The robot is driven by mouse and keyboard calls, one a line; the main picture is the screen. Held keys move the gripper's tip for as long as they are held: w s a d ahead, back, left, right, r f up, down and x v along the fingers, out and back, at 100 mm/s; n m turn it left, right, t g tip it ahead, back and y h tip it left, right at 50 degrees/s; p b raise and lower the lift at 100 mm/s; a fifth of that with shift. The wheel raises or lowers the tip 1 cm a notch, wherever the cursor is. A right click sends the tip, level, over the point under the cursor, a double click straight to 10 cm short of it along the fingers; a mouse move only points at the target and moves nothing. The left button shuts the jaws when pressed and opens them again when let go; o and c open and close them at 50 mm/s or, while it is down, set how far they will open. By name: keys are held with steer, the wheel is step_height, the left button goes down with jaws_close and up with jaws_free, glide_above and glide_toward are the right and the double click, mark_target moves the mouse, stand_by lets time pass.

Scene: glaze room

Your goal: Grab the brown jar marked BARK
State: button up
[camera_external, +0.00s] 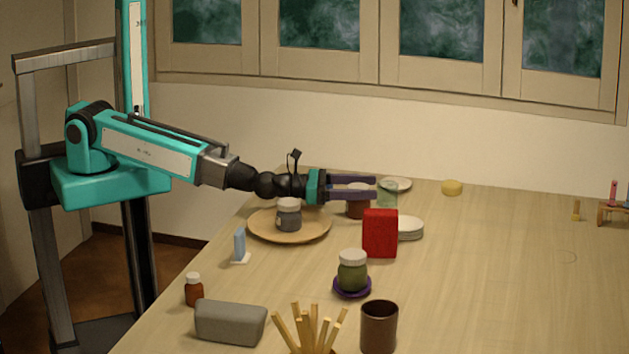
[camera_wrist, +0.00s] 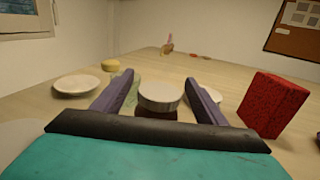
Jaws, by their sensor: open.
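A brown jar (camera_external: 357,210) stands on the table at the far side of the wooden plate, partly hidden behind my gripper (camera_external: 376,187). In the wrist view its pale round lid (camera_wrist: 160,94) lies between the two purple fingers of my gripper (camera_wrist: 161,78), with a strip of dark brown body (camera_wrist: 156,115) below the lid. The fingers are open, with a gap on both sides of the lid. No marking on this jar can be read. A grey jar (camera_external: 289,219) stands on the wooden plate (camera_external: 262,230), and a green jar (camera_external: 352,274) on a purple saucer (camera_external: 350,293).
A red box (camera_external: 380,234) stands near the brown jar, at right in the wrist view (camera_wrist: 272,103). White plates (camera_external: 410,229), a greenish glass (camera_external: 387,194) and a white dish (camera_external: 396,184) are close by. A brown cup (camera_external: 379,328) stands in front. The table's right side is mostly clear.

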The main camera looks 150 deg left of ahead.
steer(key=shift+p+x, duration=0.4)
steer(key=shift+x, duration=0.9)
jaws_close()
steer(key=shift+r, duration=0.2)
step_height(320, 180, up, 10)
steer(key=p, duration=0.1)
stand_by(0.4)
steer(key=shift+f, duration=0.2)
